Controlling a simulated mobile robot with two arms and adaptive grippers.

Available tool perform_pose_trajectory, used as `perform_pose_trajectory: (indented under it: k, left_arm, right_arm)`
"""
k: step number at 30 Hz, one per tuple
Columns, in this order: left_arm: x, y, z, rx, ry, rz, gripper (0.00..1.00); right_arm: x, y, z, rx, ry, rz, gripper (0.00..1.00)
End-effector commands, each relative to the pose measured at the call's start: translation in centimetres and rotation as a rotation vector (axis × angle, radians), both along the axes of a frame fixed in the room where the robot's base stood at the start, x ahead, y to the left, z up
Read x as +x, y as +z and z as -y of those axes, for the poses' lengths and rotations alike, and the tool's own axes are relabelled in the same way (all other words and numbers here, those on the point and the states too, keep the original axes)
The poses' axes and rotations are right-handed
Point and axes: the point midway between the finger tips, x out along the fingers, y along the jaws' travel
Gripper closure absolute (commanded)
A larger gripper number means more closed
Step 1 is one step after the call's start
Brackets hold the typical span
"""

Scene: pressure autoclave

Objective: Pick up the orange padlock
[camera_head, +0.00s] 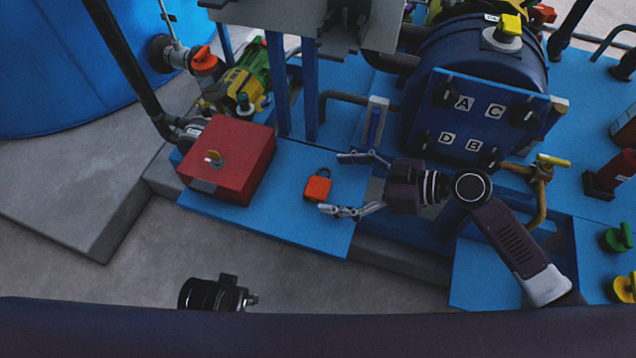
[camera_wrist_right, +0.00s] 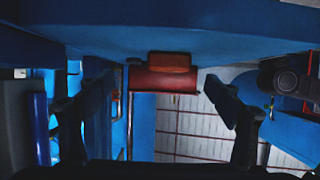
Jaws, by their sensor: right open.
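The orange padlock (camera_head: 317,187) lies on the blue platform, right of the red box, with its dark shackle towards the back. My right gripper (camera_head: 336,184) reaches in from the right with its fingers spread wide. It is open and empty. Its fingertips are just right of the padlock in the head view, one towards the back and one towards the front. In the right wrist view the padlock (camera_wrist_right: 170,62) shows ahead between the two fingers, in front of the red box. A dark wrist part at the bottom left seems to be my left gripper (camera_head: 248,299); its fingers are not clear.
The red box (camera_head: 228,160) stands on the blue platform (camera_head: 290,218) left of the padlock. Blue posts (camera_head: 278,85) and a pipe rise behind it. The autoclave door with letter labels (camera_head: 480,118) is at the right. Bare platform surrounds the padlock.

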Motion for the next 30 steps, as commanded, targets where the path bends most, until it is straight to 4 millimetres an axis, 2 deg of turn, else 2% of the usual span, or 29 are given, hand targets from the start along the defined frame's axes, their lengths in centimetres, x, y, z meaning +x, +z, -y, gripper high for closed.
perform_pose_trajectory:
  k: [8, 17, 30]
  left_arm:
    - [0.0, -0.3, 0.0, 0.0, 0.0, -0.001, 0.6]
    - [0.0, -0.4, 0.0, 0.0, -0.001, 0.0, 0.6]
    - [0.0, -0.4, 0.0, -0.001, -0.001, -0.001, 0.6]
  right_arm:
    - [1.4, -1.6, -3.3, 0.002, 0.0, 0.0, 0.16]
    - [1.5, -1.9, -3.7, -0.001, 0.0, 0.0, 0.16]
    - [1.5, -1.8, -3.6, 0.0, -0.001, 0.0, 0.64]
